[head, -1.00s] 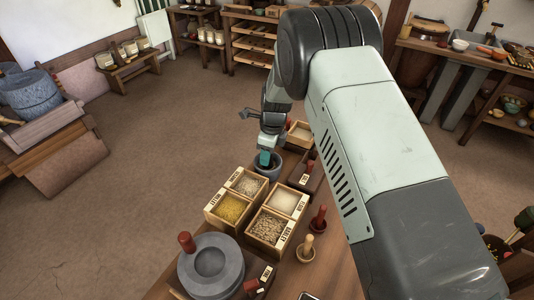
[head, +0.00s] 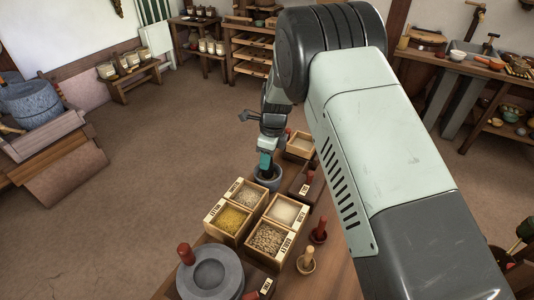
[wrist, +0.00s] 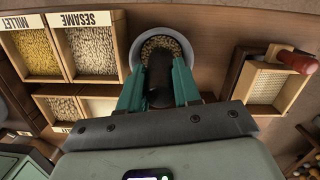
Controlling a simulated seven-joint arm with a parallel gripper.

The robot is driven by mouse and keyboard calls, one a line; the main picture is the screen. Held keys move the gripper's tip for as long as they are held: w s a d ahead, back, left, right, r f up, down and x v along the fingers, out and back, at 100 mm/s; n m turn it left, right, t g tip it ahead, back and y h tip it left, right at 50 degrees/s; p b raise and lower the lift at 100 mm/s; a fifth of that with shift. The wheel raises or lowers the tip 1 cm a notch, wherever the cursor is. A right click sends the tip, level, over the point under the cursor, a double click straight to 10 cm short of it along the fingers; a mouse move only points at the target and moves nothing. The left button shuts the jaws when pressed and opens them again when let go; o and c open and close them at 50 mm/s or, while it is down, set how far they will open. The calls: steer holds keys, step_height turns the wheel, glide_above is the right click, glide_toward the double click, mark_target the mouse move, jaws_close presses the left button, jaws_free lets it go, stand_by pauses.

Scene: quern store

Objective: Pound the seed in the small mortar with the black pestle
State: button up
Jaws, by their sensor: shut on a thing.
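The small mortar (head: 277,183) is a grey round bowl on the table beyond the grain boxes. In the wrist view its pale rim (wrist: 136,58) rings brown seed (wrist: 160,43). My gripper (head: 265,161) is over the mortar, and its teal fingers (wrist: 158,88) are shut on the black pestle (wrist: 159,72). The pestle points toward the seed inside the rim. I cannot tell whether its tip touches the seed. In the head view the pestle is mostly hidden by the fingers.
Open grain boxes labelled millet (head: 231,222), sesame (head: 246,193) and barley (head: 267,241) stand nearer, with a pale-filled box beside them. A grey quern (head: 210,274) with a red handle is at the front.

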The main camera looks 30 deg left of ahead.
steer(key=shift+f, duration=1.3)
steer(key=shift+f, duration=0.25)
steer(key=shift+r, duration=2.45)
steer(key=shift+f, duration=0.1)
steer(key=shift+f, duration=2.15)
steer(key=shift+f, duration=0.1)
steer(key=shift+r, duration=2.35)
steer(key=shift+f, duration=0.15)
